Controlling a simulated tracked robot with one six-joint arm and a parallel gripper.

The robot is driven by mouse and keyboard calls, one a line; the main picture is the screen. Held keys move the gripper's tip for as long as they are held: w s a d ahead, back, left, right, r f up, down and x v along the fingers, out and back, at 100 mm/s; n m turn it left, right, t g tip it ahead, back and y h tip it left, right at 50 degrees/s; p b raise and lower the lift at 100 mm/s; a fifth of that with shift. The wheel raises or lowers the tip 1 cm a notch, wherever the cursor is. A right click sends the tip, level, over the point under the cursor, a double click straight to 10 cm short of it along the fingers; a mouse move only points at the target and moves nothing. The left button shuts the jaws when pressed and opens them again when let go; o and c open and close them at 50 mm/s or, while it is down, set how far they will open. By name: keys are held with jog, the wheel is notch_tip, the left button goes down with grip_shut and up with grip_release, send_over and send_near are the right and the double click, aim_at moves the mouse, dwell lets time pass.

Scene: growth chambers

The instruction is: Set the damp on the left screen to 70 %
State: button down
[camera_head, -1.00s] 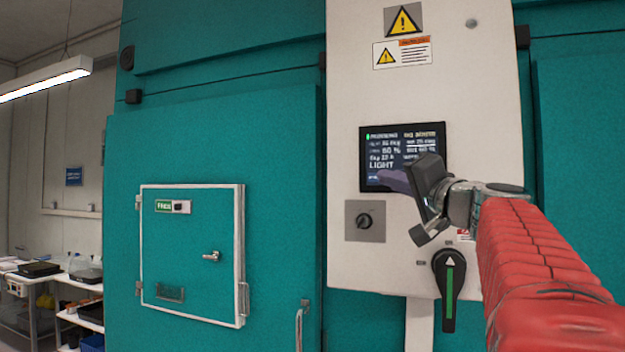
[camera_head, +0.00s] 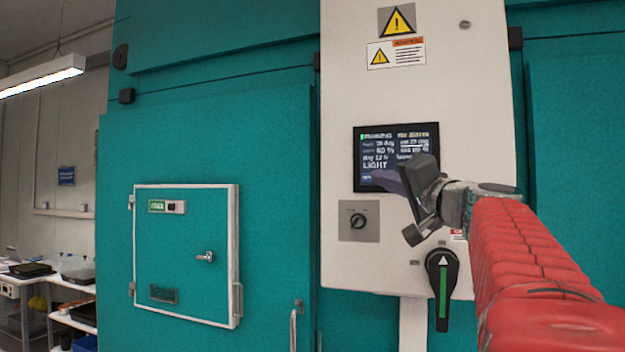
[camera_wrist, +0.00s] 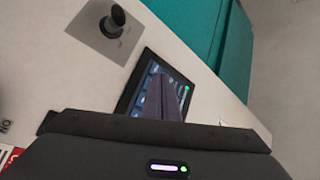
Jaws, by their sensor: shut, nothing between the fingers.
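One dark screen (camera_head: 396,140) with white text is set in the pale control panel. A line with a % sign shows on it, but its figure is too blurred to read surely. The word LIGHT is below. My gripper (camera_head: 388,181) is shut and empty, its tips over the lower left part of the screen. In the wrist view the shut fingers (camera_wrist: 166,92) cover the middle of the screen (camera_wrist: 136,92). I cannot tell whether the tips touch the glass. My gripper hides the screen's lower right corner in the head view.
Below the screen are a small black knob (camera_head: 358,220) on a grey plate and a large black rotary switch with a green stripe (camera_head: 442,285). A small teal hatch (camera_head: 185,265) is closed at left. Shelves with trays (camera_head: 70,290) stand far left.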

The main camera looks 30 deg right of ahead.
jog(key=shift+w+d+r, duration=0.1)
jog(key=shift+w+d, duration=0.3)
jog(key=shift+d, duration=0.2)
dwell(1.5)
dwell(0.3)
jog(key=shift+s+a, duration=0.45)
jog(key=shift+a, duration=0.1)
jog(key=s+a, duration=0.1)
jog(key=a, duration=0.1)
jog(key=s+a, duration=0.2)
dwell(0.7)
dwell(0.9)
